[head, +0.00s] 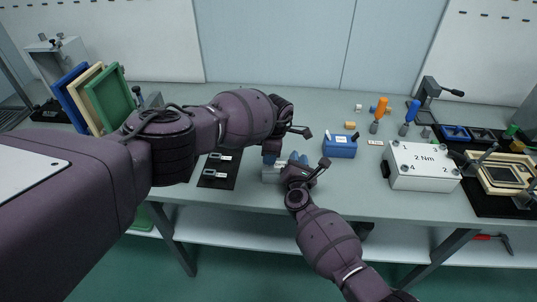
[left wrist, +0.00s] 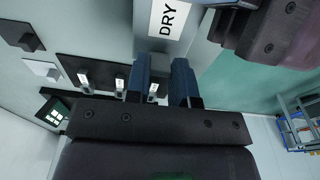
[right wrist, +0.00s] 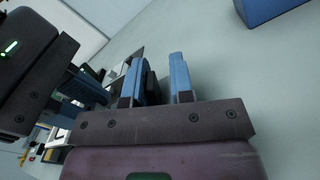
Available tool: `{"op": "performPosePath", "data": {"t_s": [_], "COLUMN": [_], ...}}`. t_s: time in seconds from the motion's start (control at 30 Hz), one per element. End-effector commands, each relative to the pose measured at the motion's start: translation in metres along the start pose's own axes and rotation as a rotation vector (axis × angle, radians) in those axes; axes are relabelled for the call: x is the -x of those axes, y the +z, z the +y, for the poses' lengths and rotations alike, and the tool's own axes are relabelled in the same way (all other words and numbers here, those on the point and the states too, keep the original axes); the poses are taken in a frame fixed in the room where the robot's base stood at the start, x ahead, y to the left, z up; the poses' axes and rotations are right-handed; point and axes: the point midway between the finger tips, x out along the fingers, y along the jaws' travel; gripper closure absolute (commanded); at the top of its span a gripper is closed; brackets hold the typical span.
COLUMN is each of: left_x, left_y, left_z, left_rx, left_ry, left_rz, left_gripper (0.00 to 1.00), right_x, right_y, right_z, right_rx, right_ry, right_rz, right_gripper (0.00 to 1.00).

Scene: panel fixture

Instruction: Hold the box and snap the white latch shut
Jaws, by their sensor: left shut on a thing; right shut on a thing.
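A grey box (head: 271,174) stands near the front edge of the bench, largely covered by my grippers in the head view. In the left wrist view the box (left wrist: 148,42) carries a white label reading DRY. My left gripper (head: 272,156) reaches it from the left; its blue fingers (left wrist: 162,85) are shut on it. My right gripper (head: 302,163) is close beside, at the box's right. Its fingers (right wrist: 158,80) stand apart, shut on what seems to be the box, though the contact is unclear. I cannot make out the white latch.
A black mat (head: 207,181) with small labelled parts lies left of the box. A blue box (head: 340,147) stands to the right, and a white block marked 2 Nm (head: 421,167) farther right. Coloured frames (head: 109,98) lean at the back left. Bare bench lies behind my grippers.

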Motion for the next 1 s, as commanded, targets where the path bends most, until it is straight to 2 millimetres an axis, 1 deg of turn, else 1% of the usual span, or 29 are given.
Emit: {"op": "performPosePath", "data": {"t_s": [0.17,0.4,0.87,0.9,0.97,1.0], "left_x": [-0.0039,-0.0037,-0.0019,-0.0018,-0.0017,-0.0015], "left_y": [0.0036,0.0046,0.0050,0.0051,0.0051,0.0050], "left_z": [-0.0015,-0.0023,-0.0025,-0.0024,-0.0023,-0.0021], "left_rx": [-0.001,0.000,-0.001,-0.001,-0.001,-0.001], "left_ry": [-0.004,-0.004,-0.003,-0.003,-0.003,-0.002], "left_rz": [0.066,0.125,0.140,0.140,0.140,0.140], "left_gripper": [1.00,1.00,1.00,0.73,0.64,0.58], "right_x": [0.0007,0.0006,0.0001,0.0001,0.0001,0.0001], "right_y": [-0.0016,-0.0014,-0.0009,-0.0009,-0.0009,-0.0010], "right_z": [-0.0015,-0.0015,-0.0023,-0.0024,-0.0024,-0.0023], "right_rx": [-0.002,-0.002,-0.001,-0.001,-0.001,-0.001], "right_ry": [-0.002,-0.002,-0.004,-0.004,-0.004,-0.004], "right_rz": [0.003,0.002,0.001,0.001,0.001,0.001], "right_gripper": [1.00,1.00,1.00,1.00,1.00,1.00]}}
